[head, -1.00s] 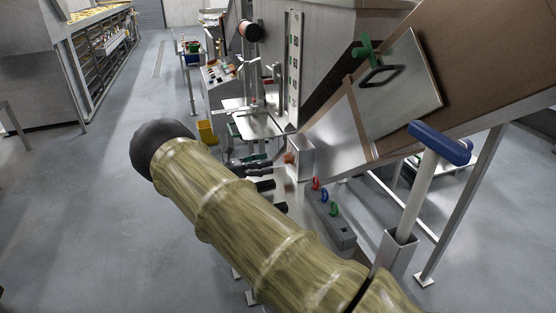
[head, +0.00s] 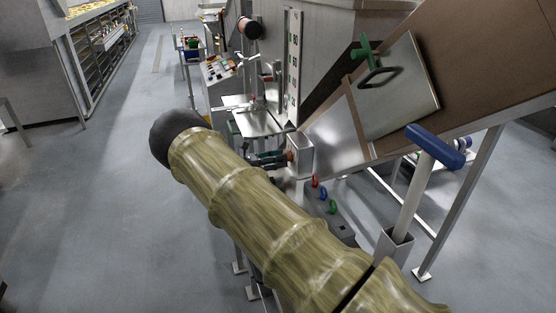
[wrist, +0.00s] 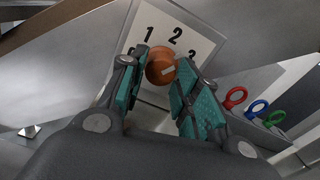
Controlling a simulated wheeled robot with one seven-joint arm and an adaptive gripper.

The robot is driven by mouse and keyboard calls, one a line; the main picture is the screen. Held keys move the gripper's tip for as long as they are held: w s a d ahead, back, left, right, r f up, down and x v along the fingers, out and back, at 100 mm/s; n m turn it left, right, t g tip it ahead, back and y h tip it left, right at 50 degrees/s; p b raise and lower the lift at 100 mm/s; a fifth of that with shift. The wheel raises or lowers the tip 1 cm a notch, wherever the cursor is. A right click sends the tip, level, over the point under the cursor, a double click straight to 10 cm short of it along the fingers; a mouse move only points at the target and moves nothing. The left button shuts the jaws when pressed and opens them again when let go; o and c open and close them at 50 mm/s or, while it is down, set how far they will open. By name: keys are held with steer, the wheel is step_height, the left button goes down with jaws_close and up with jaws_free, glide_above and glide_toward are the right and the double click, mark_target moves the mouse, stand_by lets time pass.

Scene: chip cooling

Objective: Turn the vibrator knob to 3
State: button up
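The vibrator knob (wrist: 159,71) is orange and round, with a pale mark that points right and slightly up. It sits on a white dial plate (wrist: 160,22) with 1, 2 and 3 readable; a figure at the left is partly hidden by a finger. In the head view the knob (head: 291,155) is on the left side of a small metal box (head: 302,152). My gripper (wrist: 163,62) is open, with its green-padded fingers on either side of the knob, close to it. Contact cannot be told. In the head view my gripper (head: 270,159) is just left of the knob.
Red, blue and green rings (wrist: 257,108) stand near the right finger. A grey box (head: 342,231) is below them. A sloping metal chute (head: 395,95) rises on the right, with a blue-topped post (head: 437,146) in front. Open floor (head: 90,190) lies left.

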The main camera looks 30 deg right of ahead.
steer(key=shift+c, duration=1.2)
steer(key=shift+f+m+b, duration=0.3)
steer(key=shift+m+b, duration=0.2)
steer(key=shift+b, duration=0.5)
steer(key=shift+r+m+b, duration=0.15)
steer(key=shift+m+b, duration=0.65)
steer(key=shift+b, duration=0.15)
steer(key=shift+r+m, duration=0.15)
steer(key=shift+m, duration=0.15)
steer(key=o, duration=1)
steer(key=v, duration=1.2)
